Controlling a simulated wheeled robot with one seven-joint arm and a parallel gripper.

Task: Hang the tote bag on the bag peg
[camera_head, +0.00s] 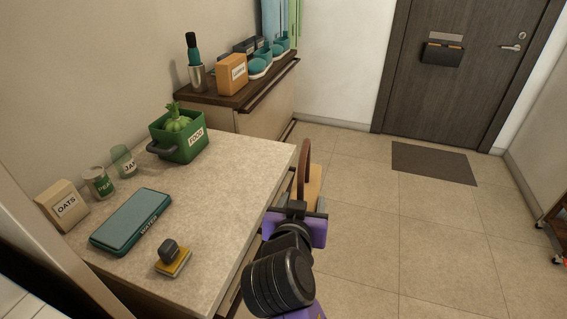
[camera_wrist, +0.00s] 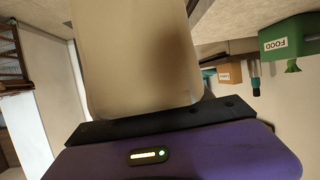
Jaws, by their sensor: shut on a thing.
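My gripper (camera_head: 296,208) is shut on the tote bag, out over the floor just right of the counter's edge. The tote bag (camera_head: 314,188) is tan with a brown looped handle that stands up above my gripper. Most of its body is hidden behind my gripper and wrist in the head view. In the wrist view, the pale beige bag (camera_wrist: 140,60) fills the middle, right against my gripper (camera_wrist: 150,125). I cannot make out the bag peg in either view.
The counter (camera_head: 240,170) at left holds a green FOOD crate (camera_head: 185,148), jars, an OATS box (camera_head: 62,206), a teal case (camera_head: 130,220) and a stamp-like block (camera_head: 172,262). A shoe bench (camera_head: 265,115) stands behind. Open floor leads to a mat (camera_head: 432,163) and dark door (camera_head: 450,75).

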